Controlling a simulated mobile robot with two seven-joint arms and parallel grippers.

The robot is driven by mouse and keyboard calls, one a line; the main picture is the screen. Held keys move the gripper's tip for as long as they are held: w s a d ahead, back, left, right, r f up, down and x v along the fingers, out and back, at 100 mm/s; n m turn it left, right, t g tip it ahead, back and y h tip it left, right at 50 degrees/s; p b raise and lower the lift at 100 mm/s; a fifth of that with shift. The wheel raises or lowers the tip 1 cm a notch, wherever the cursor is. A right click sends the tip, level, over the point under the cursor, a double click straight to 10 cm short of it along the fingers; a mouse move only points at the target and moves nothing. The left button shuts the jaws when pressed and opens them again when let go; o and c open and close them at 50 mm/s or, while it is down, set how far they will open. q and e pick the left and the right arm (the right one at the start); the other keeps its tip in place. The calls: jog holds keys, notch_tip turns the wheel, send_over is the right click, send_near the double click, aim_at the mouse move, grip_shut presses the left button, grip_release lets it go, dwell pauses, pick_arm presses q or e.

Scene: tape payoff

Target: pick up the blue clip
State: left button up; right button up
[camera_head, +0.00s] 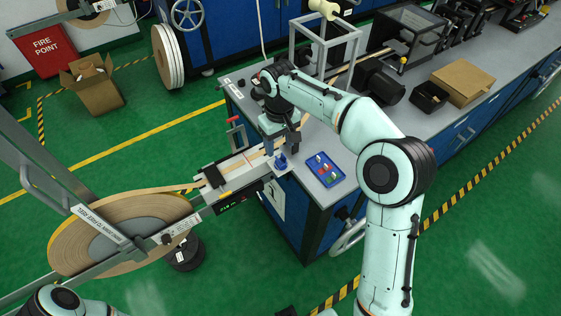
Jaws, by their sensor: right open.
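The blue clip (281,162) stands at the near left corner of the grey bench top, beside the end of the tape guide. My right gripper (282,147) points down just above and behind it. Its jaws are open, and I cannot tell whether the clip is between the fingertips or just below them. A blue tray (336,183) lies to the right of the clip with several small coloured pieces in it. Of my left arm only a part shows at the lower left edge; its gripper is out of view.
A large tape reel (75,237) on a metal frame stands at the left, its tape running into the guide (237,172). On the bench (410,130) are a black bin (429,97), a cardboard box (463,84) and a metal frame behind my right arm. Green floor is clear at the lower right.

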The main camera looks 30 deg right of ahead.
aim_at(281, 157)
jog(key=shift+d+f+b, duration=0.15)
jog(key=shift+f+b, duration=0.2)
jog(key=shift+f, duration=2.6)
grip_shut()
